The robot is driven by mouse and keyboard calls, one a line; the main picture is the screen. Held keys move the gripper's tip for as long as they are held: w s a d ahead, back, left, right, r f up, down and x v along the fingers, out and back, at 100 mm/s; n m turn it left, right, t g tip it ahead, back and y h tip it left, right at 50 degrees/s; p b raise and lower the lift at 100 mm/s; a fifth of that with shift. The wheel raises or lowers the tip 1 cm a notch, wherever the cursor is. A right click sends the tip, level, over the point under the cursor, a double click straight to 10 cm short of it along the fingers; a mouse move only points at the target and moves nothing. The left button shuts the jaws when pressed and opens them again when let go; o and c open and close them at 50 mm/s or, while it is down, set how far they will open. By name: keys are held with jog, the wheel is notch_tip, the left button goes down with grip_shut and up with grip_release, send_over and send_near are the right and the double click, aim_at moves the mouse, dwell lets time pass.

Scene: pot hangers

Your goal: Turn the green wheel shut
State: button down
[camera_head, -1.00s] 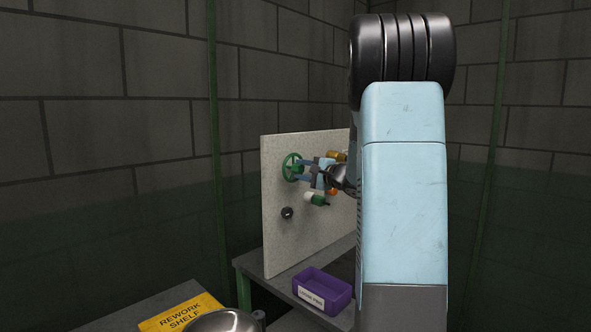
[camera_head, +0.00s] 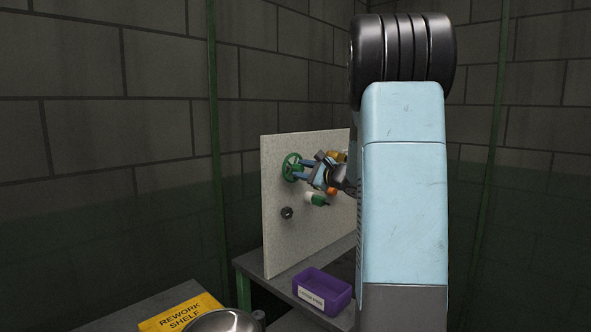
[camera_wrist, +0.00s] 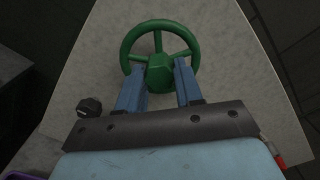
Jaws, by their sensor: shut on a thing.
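The green wheel (camera_head: 291,167) is mounted on the upright speckled panel (camera_head: 276,246). In the wrist view the green wheel (camera_wrist: 159,26) shows its rim, spokes and a faceted hub. My gripper (camera_head: 299,168) reaches it from the right. In the wrist view the two blue fingers of my gripper (camera_wrist: 159,72) stand on either side of the hub, shut on the wheel. The lower rim is hidden behind the fingers and hub.
A dark knob (camera_head: 287,212) sits below the wheel. A green and white part (camera_head: 315,199) and an orange-yellow part (camera_head: 337,156) stick out of the panel near my gripper. A purple bin (camera_head: 322,290) stands below; a yellow "REWORK SHELF" sign (camera_head: 180,313) lies at front left.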

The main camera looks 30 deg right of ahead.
jog(key=m, duration=0.7)
jog(key=shift+m, duration=0.4)
jog(key=m, duration=0.8)
jog(key=shift+m, duration=0.3)
jog(key=c, duration=0.7)
grip_release()
